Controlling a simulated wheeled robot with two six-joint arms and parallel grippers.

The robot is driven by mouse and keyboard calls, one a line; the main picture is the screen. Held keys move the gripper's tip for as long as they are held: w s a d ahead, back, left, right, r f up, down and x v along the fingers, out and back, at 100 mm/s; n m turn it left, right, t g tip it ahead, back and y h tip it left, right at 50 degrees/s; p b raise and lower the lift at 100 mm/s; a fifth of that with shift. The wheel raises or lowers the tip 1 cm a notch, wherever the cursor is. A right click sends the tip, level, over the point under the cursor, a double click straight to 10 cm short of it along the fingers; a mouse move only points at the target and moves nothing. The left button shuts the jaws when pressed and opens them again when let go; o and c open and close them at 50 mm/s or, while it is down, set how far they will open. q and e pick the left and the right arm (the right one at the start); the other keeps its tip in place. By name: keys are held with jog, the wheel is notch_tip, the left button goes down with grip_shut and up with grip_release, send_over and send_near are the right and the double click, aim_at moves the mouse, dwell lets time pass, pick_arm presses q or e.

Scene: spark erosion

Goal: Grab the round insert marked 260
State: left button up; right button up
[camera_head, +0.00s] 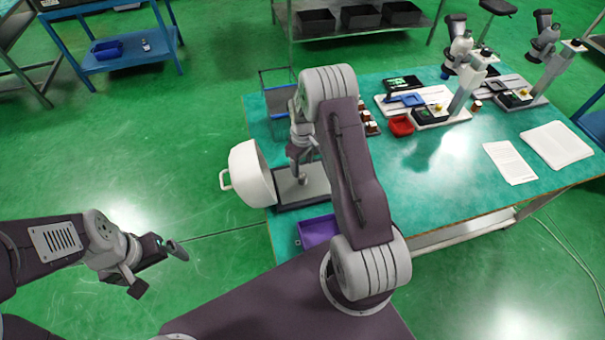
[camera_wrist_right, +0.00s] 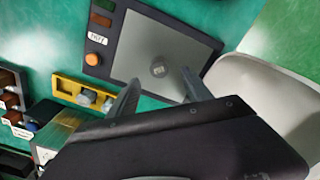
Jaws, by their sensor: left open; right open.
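A small round grey insert (camera_wrist_right: 158,69) with a faint mark, too small to read, sits on a grey plate with a dark frame (camera_wrist_right: 202,30). The insert also shows in the head view (camera_head: 303,179), on the plate (camera_head: 316,185) at the table's near left. My right gripper (camera_wrist_right: 160,78) is open, pointing down over the plate. In the wrist view its fingertips lie on either side of the insert and slightly nearer the camera, with nothing held. My left gripper (camera_head: 160,269) is open and empty over the floor at the lower left.
A white pot (camera_head: 252,172) with a handle is left of the plate. A yellow holder (camera_wrist_right: 66,86) with grey pieces and dark racks (camera_wrist_right: 12,98) lie beside the plate. A purple bin (camera_head: 316,231) is in front.

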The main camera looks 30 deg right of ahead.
aim_at(302, 175)
notch_tip(302, 175, down, 2)
jog(key=shift+f, duration=0.1)
jog(key=shift+w+d+f, duration=0.1)
jog(key=shift+w+f, duration=0.1)
jog(key=shift+w, duration=0.05)
notch_tip(302, 175, down, 4)
jog(key=shift+f+p, duration=0.25)
jog(key=shift+p, duration=0.75)
jog(key=shift+f, duration=0.3)
grip_shut()
